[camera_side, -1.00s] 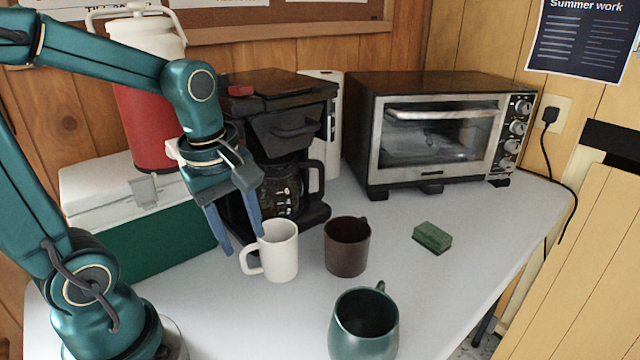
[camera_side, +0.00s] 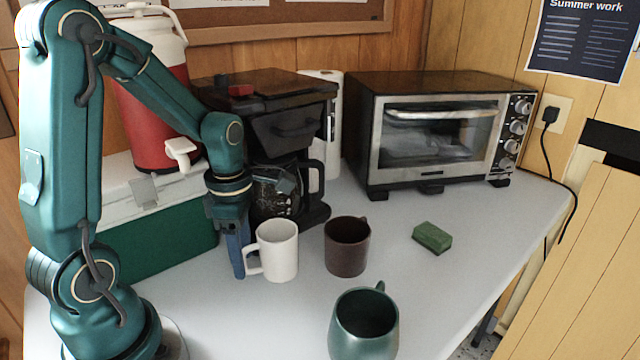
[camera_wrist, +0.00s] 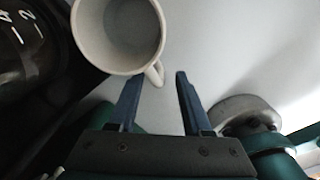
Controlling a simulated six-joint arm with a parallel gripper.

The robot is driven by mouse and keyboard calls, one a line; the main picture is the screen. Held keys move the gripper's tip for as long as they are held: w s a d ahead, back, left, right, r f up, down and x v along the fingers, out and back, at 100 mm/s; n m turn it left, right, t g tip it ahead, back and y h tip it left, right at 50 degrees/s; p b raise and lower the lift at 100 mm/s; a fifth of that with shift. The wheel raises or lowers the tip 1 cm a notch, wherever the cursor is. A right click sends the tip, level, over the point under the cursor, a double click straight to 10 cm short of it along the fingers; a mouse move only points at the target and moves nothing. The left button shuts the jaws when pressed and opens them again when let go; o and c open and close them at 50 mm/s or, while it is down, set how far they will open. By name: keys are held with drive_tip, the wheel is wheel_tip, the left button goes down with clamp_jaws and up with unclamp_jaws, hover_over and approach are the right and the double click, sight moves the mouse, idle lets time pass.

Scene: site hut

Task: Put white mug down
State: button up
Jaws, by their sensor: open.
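The white mug (camera_side: 279,251) stands upright on the table, with its handle toward the left. It also shows in the wrist view (camera_wrist: 118,38), empty, with its handle pointing toward my gripper. My gripper (camera_side: 241,272) points down just left of the mug, close to the handle. In the wrist view my gripper (camera_wrist: 154,75) has its two blue fingers apart, with the tip of the handle near the gap between them. I cannot tell whether a finger touches the mug.
A brown mug (camera_side: 347,247) stands right of the white mug, and a green mug (camera_side: 364,325) stands in front. The coffee maker (camera_side: 290,130) is close behind. A green sponge (camera_side: 432,237), toaster oven (camera_side: 435,130) and green cooler (camera_side: 160,243) are around. The table's right side (camera_side: 500,230) is clear.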

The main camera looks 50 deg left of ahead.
drive_tip(key=shift+f, duration=0.2)
clamp_jaws()
idle(1.4)
